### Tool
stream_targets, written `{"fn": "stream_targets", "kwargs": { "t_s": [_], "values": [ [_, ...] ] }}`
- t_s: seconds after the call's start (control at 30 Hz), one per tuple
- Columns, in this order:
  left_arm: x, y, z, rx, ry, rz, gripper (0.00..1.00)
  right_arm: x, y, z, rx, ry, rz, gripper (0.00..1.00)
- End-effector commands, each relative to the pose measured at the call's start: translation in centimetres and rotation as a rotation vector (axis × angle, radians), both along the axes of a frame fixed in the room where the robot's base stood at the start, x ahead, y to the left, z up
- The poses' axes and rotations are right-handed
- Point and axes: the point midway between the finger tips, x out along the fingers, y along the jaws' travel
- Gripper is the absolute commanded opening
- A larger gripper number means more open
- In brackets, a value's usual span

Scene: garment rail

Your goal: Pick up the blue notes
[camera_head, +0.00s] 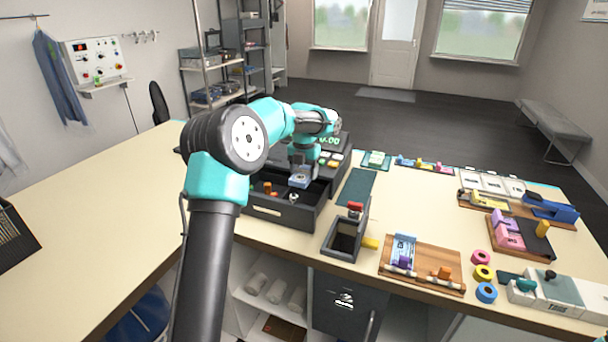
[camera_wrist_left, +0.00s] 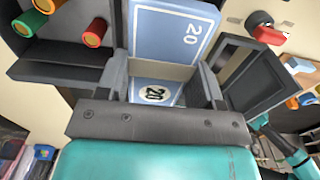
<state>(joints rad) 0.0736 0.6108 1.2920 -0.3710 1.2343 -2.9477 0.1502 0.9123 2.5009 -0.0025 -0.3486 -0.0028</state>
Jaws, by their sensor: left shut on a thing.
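The blue notes (camera_head: 299,182), a pale blue bundle, are held above the open black cash drawer (camera_head: 283,210). In the left wrist view the blue notes (camera_wrist_left: 172,30) show a printed 20 and a beige band across the middle. My left gripper (camera_head: 301,172) is shut on them; its two fingers (camera_wrist_left: 163,88) stand on either side of the bundle. In the head view the arm and gripper hide part of the drawer.
A dark open box (camera_head: 345,239) with a red knob stands right of the drawer. A wooden board (camera_head: 432,262) holds another blue slip, and coloured tape rolls (camera_head: 483,272) lie beside it. The left counter (camera_head: 110,200) is mostly clear.

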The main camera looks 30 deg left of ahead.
Motion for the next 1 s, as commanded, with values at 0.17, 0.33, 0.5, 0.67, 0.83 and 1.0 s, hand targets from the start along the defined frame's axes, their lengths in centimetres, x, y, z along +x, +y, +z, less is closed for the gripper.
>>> {"fn": "stream_targets", "kwargs": {
  "t_s": [0.17,0.33,0.5,0.67,0.83,1.0],
  "values": [
    [0.0,0.0,0.8,0.000,-0.001,0.000,0.37,0.0,0.0,0.0,0.000,0.000,0.000,0.43],
    [0.0,0.0,1.7,0.000,-0.001,-0.001,0.37,0.0,0.0,0.0,0.000,0.000,0.000,0.43],
    [0.0,-0.1,2.4,0.000,-0.001,-0.001,0.37,0.0,0.0,0.0,0.000,0.000,0.000,0.43],
    [0.0,0.0,3.2,0.000,-0.001,-0.001,0.37,0.0,0.0,0.0,0.000,0.000,0.000,0.43],
    [0.0,0.0,3.6,-0.001,-0.001,-0.001,0.37,0.0,0.0,0.0,0.000,0.000,0.000,0.43],
    [0.0,0.0,3.6,0.000,0.000,-0.001,0.37,0.0,0.0,0.0,0.000,0.000,0.000,0.43]
  ]
}}
